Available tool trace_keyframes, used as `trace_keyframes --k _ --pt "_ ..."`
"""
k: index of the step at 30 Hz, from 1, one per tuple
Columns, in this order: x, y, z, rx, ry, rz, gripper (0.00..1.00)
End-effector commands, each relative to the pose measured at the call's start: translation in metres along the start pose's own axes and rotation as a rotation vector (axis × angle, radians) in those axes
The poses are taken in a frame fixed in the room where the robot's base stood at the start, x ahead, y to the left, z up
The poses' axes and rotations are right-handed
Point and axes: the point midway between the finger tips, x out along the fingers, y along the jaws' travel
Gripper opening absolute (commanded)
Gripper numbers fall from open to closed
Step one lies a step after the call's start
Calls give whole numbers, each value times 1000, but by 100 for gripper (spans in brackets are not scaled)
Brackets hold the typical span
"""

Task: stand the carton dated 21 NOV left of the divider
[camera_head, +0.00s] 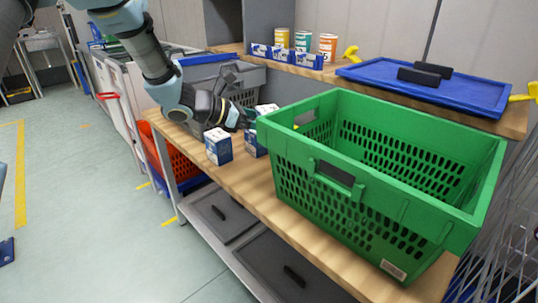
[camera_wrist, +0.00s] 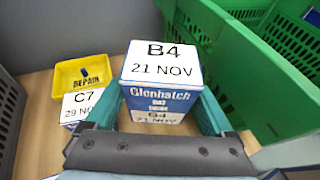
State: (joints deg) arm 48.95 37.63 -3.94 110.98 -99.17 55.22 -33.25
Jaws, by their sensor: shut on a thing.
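The carton dated 21 NOV (camera_wrist: 163,65) is white and blue, marked B4 and Glenhatch. My gripper (camera_wrist: 165,108) is shut on it, with a teal finger on each side. It looks upright in the wrist view. In the head view my gripper (camera_head: 248,114) is over the bench between the grey tote and the green crate, close to several cartons; which of them is held is hard to tell there. I cannot make out a divider in either view.
A carton marked C7, 29 NOV (camera_wrist: 82,106) stands left of the held one, before a yellow REPAIR bin (camera_wrist: 82,74). The green crate (camera_head: 385,120) is close on the right. A grey tote (camera_head: 205,85) is behind left. Another carton (camera_head: 218,147) stands near the bench's front edge.

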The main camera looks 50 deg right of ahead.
Motion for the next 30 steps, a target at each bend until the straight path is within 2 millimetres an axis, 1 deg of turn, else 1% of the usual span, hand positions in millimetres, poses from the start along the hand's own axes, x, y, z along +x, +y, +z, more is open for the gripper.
trace_keyframes --k 1,3,7,14,21,30 --pt "6 -1 -13 -4 2 -3 12" --pt "12 -1 -27 -4 1 -2 12" --pt "20 0 -47 -1 1 -1 12" --pt "25 0 -60 1 -2 1 12" --pt "37 -1 -89 -1 -1 -2 12" --pt "38 0 -92 1 -2 0 12"
